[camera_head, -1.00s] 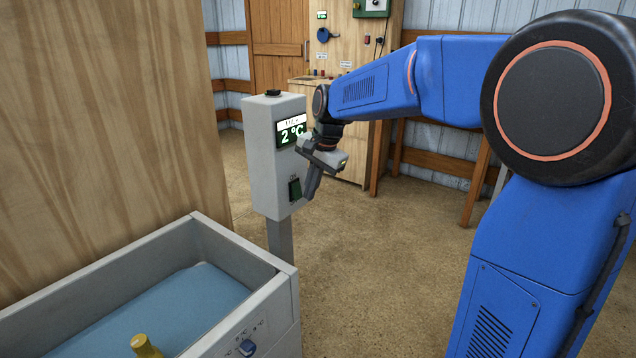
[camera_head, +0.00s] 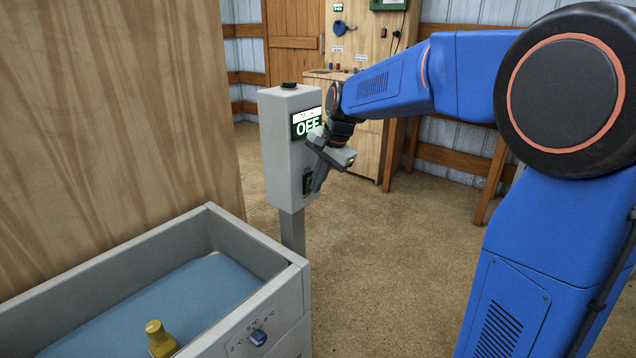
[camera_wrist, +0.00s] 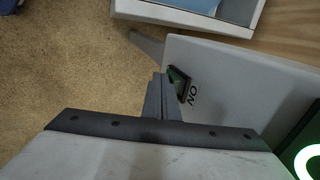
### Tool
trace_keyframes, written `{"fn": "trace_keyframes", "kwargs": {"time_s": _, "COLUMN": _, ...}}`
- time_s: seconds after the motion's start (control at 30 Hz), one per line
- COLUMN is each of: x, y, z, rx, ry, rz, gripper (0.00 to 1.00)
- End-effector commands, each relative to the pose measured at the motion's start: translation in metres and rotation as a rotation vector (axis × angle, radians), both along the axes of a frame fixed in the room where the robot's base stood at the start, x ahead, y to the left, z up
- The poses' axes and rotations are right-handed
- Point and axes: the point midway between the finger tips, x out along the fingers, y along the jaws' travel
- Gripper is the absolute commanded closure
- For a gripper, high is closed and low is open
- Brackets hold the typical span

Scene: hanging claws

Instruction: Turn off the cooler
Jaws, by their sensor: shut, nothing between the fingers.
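The cooler's grey control box (camera_head: 285,150) stands on a post, and its display (camera_head: 307,123) reads OFF. A dark green rocker switch (camera_head: 307,181) sits low on the box's front face. In the wrist view the switch (camera_wrist: 180,84) shows beside the lettering "ON". My gripper (camera_head: 318,186) is shut and empty. Its fingertips (camera_wrist: 161,78) are at the switch, and I cannot tell whether they touch it. The cooler bin (camera_head: 262,300) stands in front of the box, with a blue inside and a yellow-topped bottle (camera_head: 158,338) in it.
A dial (camera_head: 258,338) with temperature marks is on the bin's front. A tall wooden panel (camera_head: 120,110) rises at the left. A wooden cabinet (camera_head: 350,150) stands behind my arm. The floor (camera_head: 390,270) right of the box is clear.

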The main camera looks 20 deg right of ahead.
Motion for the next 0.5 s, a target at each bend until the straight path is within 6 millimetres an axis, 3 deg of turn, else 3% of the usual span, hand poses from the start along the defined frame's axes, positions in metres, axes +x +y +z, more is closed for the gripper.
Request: {"fn": "trace_keyframes", "kwargs": {"time_s": 0.5, "x": 0.000, "y": 0.000, "z": 0.015, "rx": 0.000, "ry": -0.002, "rz": 0.001, "gripper": 1.00}}
